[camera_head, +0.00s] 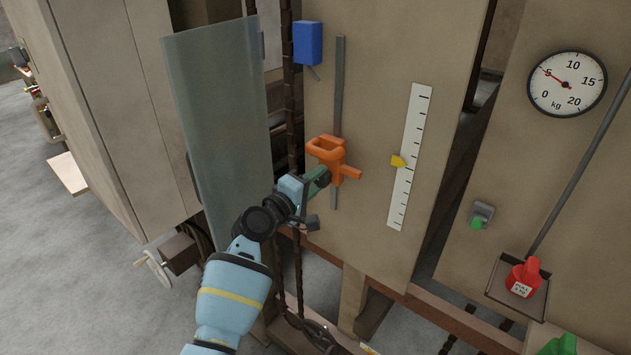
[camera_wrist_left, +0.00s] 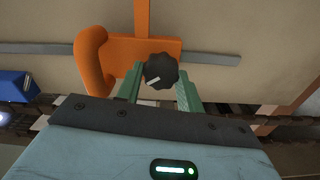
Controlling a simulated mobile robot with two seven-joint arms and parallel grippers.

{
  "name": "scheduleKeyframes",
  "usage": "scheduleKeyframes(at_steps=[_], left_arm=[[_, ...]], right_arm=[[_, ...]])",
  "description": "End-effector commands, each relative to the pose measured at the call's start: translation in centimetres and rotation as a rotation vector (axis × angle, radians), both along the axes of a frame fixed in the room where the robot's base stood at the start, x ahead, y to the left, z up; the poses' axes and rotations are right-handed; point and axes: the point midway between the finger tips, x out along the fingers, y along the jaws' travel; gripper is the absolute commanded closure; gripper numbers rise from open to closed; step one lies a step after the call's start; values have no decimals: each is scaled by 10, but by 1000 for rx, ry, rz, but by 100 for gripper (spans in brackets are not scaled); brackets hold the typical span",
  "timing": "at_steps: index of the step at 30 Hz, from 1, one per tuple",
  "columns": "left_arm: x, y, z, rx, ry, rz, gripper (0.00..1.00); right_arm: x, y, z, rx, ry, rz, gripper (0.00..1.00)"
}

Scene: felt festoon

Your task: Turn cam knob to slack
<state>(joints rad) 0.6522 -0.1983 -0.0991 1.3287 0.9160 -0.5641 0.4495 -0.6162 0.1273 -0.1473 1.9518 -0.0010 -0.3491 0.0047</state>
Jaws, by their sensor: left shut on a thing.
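The cam knob (camera_wrist_left: 160,68) is black and ridged with a short white mark, and it sits on the orange cam body (camera_wrist_left: 142,48). In the head view the orange cam body (camera_head: 338,153) is on the grey vertical rail of the tan panel. My left gripper (camera_head: 322,179) reaches it from the lower left. In the left wrist view its green fingers (camera_wrist_left: 160,88) are shut on the knob, one on either side. My right gripper is not in view.
A grey rail (camera_head: 339,80) runs above the cam, with a blue block (camera_head: 308,43) beside its top. A white scale (camera_head: 415,135) with a yellow pointer (camera_head: 398,161) is to the right. A round dial (camera_head: 567,83) reads about 5 kg. A grey-green panel (camera_head: 221,120) stands close left of my arm.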

Motion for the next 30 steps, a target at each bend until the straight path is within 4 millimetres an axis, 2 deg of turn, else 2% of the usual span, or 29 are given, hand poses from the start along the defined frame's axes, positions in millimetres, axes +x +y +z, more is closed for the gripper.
scheduleKeyframes(at_steps=[18,19,23,24,30], left_arm=[[0,0,1,-34,22,0,86],[0,0,1,-34,22,0,60],[0,0,1,-33,21,0,43],[0,0,1,-33,21,0,41],[0,0,0,-32,22,0,41]], right_arm=[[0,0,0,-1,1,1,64],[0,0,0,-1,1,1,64],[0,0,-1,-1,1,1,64],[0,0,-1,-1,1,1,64],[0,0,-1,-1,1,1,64]])
